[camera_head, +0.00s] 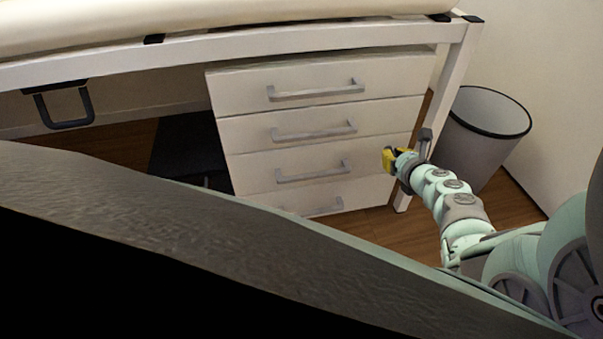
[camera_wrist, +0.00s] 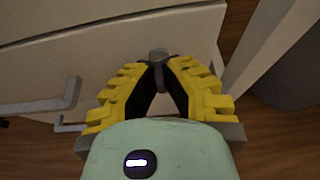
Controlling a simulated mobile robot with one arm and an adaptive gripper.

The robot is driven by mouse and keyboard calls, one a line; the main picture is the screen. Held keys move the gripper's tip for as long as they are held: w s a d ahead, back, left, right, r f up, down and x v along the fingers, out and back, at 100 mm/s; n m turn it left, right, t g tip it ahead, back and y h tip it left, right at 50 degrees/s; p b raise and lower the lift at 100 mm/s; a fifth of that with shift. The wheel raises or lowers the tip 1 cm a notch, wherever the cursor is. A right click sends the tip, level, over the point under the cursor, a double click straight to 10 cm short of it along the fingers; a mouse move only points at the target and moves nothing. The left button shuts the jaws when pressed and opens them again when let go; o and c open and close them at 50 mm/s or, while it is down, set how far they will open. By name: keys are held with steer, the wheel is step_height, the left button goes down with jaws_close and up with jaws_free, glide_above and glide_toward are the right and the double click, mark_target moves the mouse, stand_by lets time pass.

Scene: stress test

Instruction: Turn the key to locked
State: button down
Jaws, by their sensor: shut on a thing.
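A small grey piece that looks like the key (camera_wrist: 158,54) shows between my fingertips in the wrist view, at the front of the white drawer cabinet (camera_head: 235,90). My gripper (camera_wrist: 158,66), with yellow ridged fingers, is shut on it. Its turn angle and any lock marks are too small or hidden to read. In the head view my gripper (camera_head: 387,159) is at the right side of the cabinet front, level with the lower drawers. The key cannot be made out there.
The drawers have grey bar handles, one (camera_head: 314,173) left of my gripper. A white frame leg (camera_head: 452,85) stands just right of the cabinet. A grey waste bin (camera_head: 480,140) stands behind my arm. Brown wood floor (camera_head: 510,205) shows below.

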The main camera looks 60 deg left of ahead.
steer(key=shift+f, duration=0.1)
steer(key=shift+w+d+f+m+g+y+b, duration=0.15)
steer(key=shift+m+g+y+b, duration=0.7)
steer(key=shift+m+b, duration=1.05)
steer(key=shift+w+f+m+g+y+b, duration=0.1)
steer(key=shift+m+g+y+b, duration=0.85)
steer(key=shift+m, duration=1.7)
steer(key=shift+w+d+f+m+g+y+b, duration=0.15)
steer(key=shift+m+g+y+b, duration=0.6)
steer(key=shift+m+b, duration=1.2)
steer(key=shift+a+m+p, duration=0.1)
steer(key=shift+m+p, duration=0.2)
steer(key=shift+m, duration=0.1)
steer(key=c, duration=1.1)
jaws_free()
steer(key=shift+s+a+r, duration=0.1)
steer(key=shift+a, duration=0.05)
